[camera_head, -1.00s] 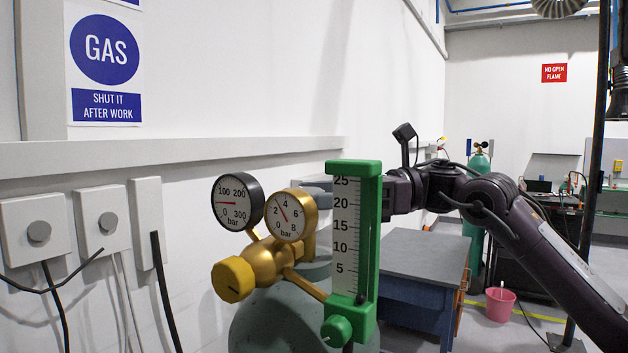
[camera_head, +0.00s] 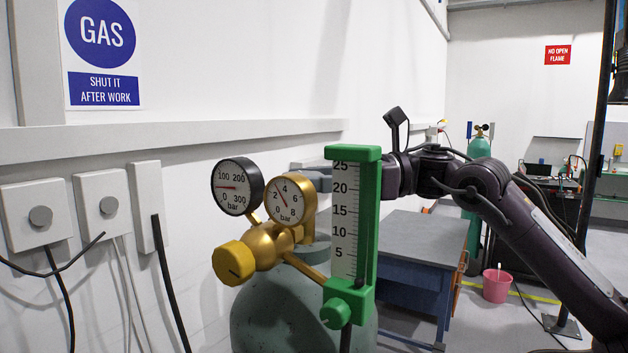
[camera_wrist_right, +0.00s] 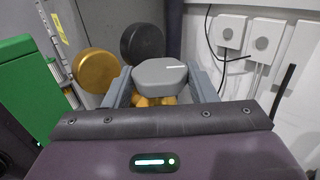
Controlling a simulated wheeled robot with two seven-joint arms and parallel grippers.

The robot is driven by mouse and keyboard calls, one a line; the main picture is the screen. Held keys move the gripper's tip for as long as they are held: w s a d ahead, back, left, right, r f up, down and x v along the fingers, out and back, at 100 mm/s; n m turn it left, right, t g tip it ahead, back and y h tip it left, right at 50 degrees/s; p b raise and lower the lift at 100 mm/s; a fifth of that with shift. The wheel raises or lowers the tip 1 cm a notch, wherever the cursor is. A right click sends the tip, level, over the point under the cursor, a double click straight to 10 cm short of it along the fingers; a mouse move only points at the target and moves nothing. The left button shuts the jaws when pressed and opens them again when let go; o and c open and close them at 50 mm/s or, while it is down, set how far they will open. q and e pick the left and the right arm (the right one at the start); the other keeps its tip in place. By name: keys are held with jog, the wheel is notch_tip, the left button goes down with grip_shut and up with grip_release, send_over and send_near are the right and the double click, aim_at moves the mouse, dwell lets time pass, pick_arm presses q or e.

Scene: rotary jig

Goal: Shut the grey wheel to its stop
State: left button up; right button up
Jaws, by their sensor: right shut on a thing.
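The grey wheel (camera_wrist_right: 160,75) is a rounded knob with a pale line on its face, in the middle of the right wrist view. My right gripper (camera_wrist_right: 160,83) is shut on it, with one finger along each side. In the head view the wheel is hidden behind the gauges and the green flowmeter. There my right arm comes in from the right, behind the flowmeter. The regulator (camera_head: 265,243) is brass and sits on a green cylinder (camera_head: 285,310). My left gripper is in neither view.
A black-rimmed gauge (camera_head: 238,186), a brass gauge (camera_head: 291,200) and the green flowmeter (camera_head: 368,220) stand close to my right gripper. A yellow knob (camera_head: 234,263) juts out in front. Wall boxes (camera_head: 104,205) with cables are at left. A blue workbench (camera_head: 412,280) stands behind.

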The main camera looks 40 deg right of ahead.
jog(key=m+t+h+b, duration=0.1)
jog(key=b, duration=0.1)
jog(key=m+t+h+b, duration=0.1)
jog(key=t+b, duration=0.1)
jog(key=m+t+b, duration=0.1)
jog(key=b, duration=0.1)
jog(key=shift+s+a+f+m+t+h+b, duration=0.15)
jog(key=shift+s+f+m+t+h+b, duration=0.15)
jog(key=shift+f+t+h, duration=0.1)
jog(key=m+t+h+b, duration=0.1)
jog(key=m+t+h, duration=0.1)
jog(key=shift+a+r+t+h+b, duration=0.1)
jog(key=shift+r+t+h+b, duration=0.2)
jog(key=shift+h+b, duration=0.1)
jog(key=shift+s+a+r+m+t+h, duration=0.1)
jog(key=shift+m+t+h, duration=0.5)
jog(key=shift+m+h, duration=0.35)
jog(key=shift+s+a+r+m+t+h, duration=0.1)
jog(key=shift+m+t+h, duration=0.6)
jog(key=shift+h, duration=0.35)
jog(key=shift+m+h, duration=0.25)
jog(key=shift+h, duration=0.05)
jog(key=o, duration=1)
jog(key=shift+f, duration=0.1)
jog(key=shift+c, duration=0.2)
